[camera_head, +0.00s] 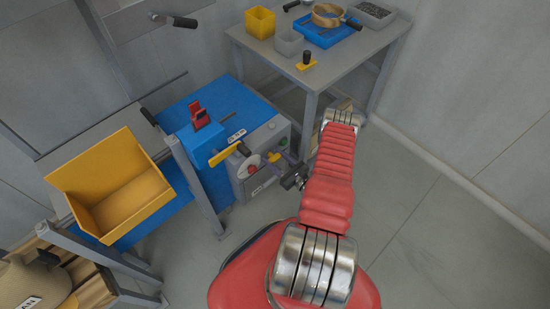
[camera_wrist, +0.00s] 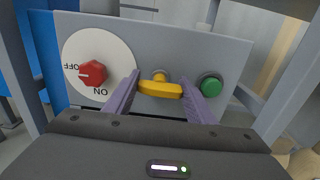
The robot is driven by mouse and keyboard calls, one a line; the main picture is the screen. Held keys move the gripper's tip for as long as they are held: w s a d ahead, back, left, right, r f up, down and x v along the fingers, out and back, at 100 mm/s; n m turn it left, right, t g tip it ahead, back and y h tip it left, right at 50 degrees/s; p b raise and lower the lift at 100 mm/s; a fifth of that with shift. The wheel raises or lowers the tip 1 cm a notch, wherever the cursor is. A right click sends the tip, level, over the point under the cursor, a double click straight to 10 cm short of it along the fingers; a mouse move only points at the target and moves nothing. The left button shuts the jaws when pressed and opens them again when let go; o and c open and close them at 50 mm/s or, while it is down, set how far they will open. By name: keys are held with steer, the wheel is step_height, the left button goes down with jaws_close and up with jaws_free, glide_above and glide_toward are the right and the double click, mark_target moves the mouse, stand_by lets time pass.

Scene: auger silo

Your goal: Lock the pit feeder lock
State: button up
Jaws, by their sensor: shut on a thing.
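A grey control box (camera_head: 265,150) stands at the end of the blue machine; its front panel (camera_wrist: 215,50) fills the upper wrist view. A yellow turn handle (camera_wrist: 160,89) sits on this panel between a red knob and a green button. It lies nearly level in the wrist view. My gripper (camera_wrist: 160,86) has its two purple fingers closed on the handle's two ends. In the head view my gripper (camera_head: 284,160) is at the box front, partly hidden by my arm. No label naming the lock is readable.
The red knob (camera_wrist: 92,71) sits on a white disc marked OFF and ON, its white mark towards OFF. The green button (camera_wrist: 211,86) is close beside my right-hand finger. A yellow lever (camera_head: 226,154), a yellow bin (camera_head: 118,190) and a table leg (camera_head: 311,125) stand nearby.

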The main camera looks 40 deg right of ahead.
steer(key=c, duration=0.3)
steer(key=shift+d, duration=0.2)
steer(key=shift+c, duration=0.4)
steer(key=shift+a, duration=0.1)
